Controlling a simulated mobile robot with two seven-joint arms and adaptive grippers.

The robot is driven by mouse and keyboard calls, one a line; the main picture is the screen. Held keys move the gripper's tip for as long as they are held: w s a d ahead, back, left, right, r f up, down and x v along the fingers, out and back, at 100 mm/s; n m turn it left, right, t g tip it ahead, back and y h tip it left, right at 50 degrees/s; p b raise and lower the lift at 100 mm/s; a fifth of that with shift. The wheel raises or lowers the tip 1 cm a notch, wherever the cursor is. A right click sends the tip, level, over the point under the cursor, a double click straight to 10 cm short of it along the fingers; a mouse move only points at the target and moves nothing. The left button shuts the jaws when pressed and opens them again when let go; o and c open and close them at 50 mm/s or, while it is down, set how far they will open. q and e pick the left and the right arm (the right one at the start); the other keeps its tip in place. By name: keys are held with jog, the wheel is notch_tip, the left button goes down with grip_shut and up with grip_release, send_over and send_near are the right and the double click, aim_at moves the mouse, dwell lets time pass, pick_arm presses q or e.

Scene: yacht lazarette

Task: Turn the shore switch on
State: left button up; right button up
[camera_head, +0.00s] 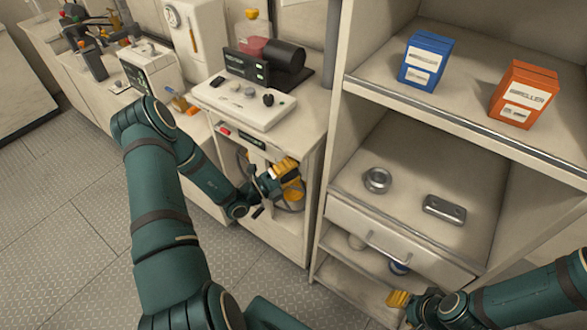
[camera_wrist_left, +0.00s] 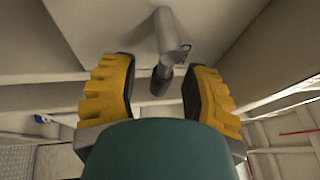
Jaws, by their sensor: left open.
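My left gripper (camera_head: 283,176) is in front of the cabinet under the white control panel, with its yellow fingers towards the cabinet's open front. In the left wrist view my left gripper (camera_wrist_left: 162,76) is open. A grey rod-like lever (camera_wrist_left: 167,42) with a dark tip reaches down between the two fingers, with space on both sides. I cannot tell for sure that this lever is the shore switch, and no label on it shows. In the head view my gripper hides that spot. My right gripper (camera_head: 398,299) is at the lower right, partly shown, and its opening cannot be judged.
The control panel (camera_head: 243,103) with dark knobs sits on the cabinet top. A shelf unit at right holds a blue box (camera_head: 426,61), an orange box (camera_head: 523,94), a metal ring (camera_head: 377,180) and a small metal block (camera_head: 445,209). The floor at left is clear.

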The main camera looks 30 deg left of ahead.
pick_arm(q)
jog(key=shift+o, duration=0.2)
grip_shut()
